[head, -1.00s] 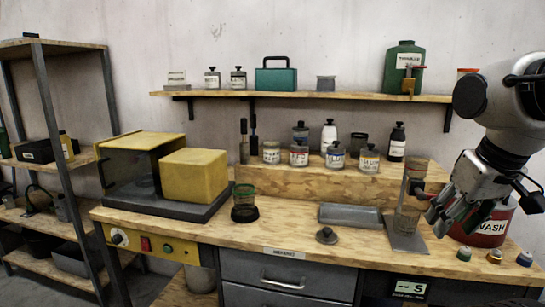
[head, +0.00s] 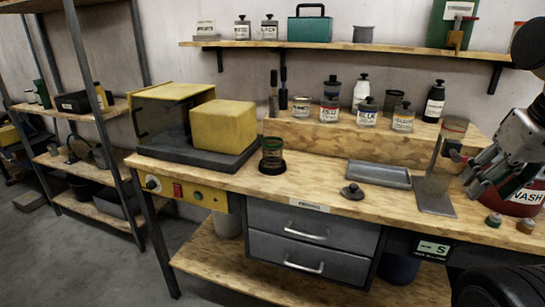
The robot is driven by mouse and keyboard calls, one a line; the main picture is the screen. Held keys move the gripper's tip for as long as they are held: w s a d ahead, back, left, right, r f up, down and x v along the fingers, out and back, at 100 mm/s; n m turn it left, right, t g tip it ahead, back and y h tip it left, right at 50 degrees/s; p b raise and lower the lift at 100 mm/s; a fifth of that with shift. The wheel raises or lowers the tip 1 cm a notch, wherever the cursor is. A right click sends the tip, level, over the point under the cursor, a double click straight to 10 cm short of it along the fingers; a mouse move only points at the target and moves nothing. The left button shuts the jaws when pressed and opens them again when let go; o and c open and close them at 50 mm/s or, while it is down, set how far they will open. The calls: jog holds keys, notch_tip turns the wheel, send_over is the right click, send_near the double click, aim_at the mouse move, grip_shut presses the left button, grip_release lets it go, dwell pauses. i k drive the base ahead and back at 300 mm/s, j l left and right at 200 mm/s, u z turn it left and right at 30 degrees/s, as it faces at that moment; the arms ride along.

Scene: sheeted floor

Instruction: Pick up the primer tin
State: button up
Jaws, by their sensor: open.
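I cannot tell for sure which container is the primer tin, because several labels are too small to read. Several labelled tins and bottles stand on the raised wooden step at the back of the bench, including a red-labelled tin (head: 328,110), a blue-labelled one (head: 366,114) and a yellow-labelled one (head: 403,119). A plain grey tin (head: 363,34) stands on the wall shelf. My gripper (head: 471,187) is at the right, open, with nothing visible between its fingers. It hangs over the bench's right end, in front of the red wash bucket (head: 520,199) and partly hiding it.
A shelving rack (head: 95,115) stands left. Floor (head: 80,250) is clear at front left.

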aim_at(301, 104)
jog(key=i+j+z, duration=0.15)
jog(key=j, duration=0.55)
jog(key=i+j+z, duration=0.1)
jog(key=j, duration=0.6)
jog(key=i+j+z, duration=0.15)
jog(key=j, duration=0.6)
jog(key=i+j+z, duration=0.15)
jog(key=j, duration=0.6)
jog(key=i+j+z, duration=0.1)
jog(key=j, duration=0.65)
